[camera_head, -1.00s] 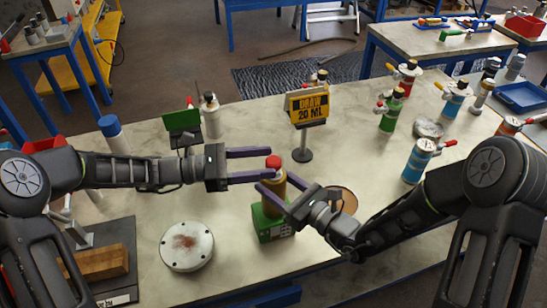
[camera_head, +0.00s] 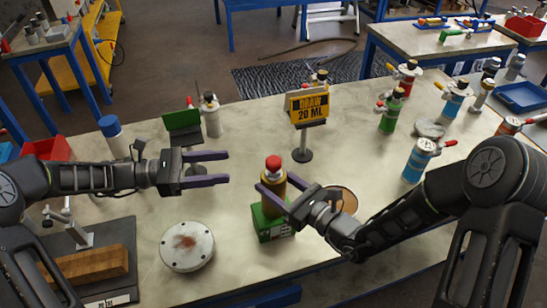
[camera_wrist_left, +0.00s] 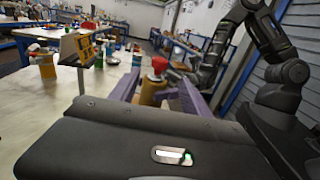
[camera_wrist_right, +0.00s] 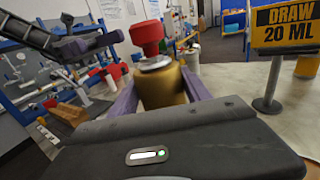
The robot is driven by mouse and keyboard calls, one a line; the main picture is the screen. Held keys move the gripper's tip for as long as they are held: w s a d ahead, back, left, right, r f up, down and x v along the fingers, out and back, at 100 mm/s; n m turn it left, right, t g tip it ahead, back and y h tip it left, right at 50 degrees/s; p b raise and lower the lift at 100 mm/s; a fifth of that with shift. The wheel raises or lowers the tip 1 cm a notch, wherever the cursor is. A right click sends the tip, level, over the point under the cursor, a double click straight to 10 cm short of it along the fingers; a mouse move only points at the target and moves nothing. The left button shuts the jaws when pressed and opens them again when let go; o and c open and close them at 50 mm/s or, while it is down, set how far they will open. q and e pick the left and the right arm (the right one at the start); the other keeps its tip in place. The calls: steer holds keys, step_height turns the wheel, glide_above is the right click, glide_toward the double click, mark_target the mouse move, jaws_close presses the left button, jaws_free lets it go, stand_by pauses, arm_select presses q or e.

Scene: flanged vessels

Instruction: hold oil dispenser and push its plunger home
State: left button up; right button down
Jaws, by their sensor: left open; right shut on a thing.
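The oil dispenser (camera_head: 272,190) is a gold cylinder with a red cap-like plunger (camera_head: 273,163) on top. It stands upright at a green box-like base (camera_head: 268,223) near the table's front edge. My right gripper (camera_head: 273,190) is shut on the dispenser's body, one finger on each side; the right wrist view shows the gold body (camera_wrist_right: 162,88) between the fingers and the red plunger (camera_wrist_right: 147,36) above. My left gripper (camera_head: 227,168) is open and empty, to the left of the dispenser and apart from it. The left wrist view shows the red plunger (camera_wrist_left: 159,64) ahead, beyond the fingers.
A yellow "DRAW 20 ML" sign (camera_head: 307,105) stands behind the dispenser. A round pale lid (camera_head: 187,246) lies at front left. A green-topped device (camera_head: 183,121) stands behind my left gripper. Several colored vessels, including a blue one (camera_head: 417,160), stand at right.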

arm_select(q)
steer(key=shift+s+a, duration=0.15)
steer(key=shift+a, duration=0.8)
arm_select(e)
steer(key=shift+c, duration=2)
jaws_free()
steer(key=v, duration=0.7)
steer(key=shift+s+d, duration=0.15)
steer(key=shift+d, duration=0.1)
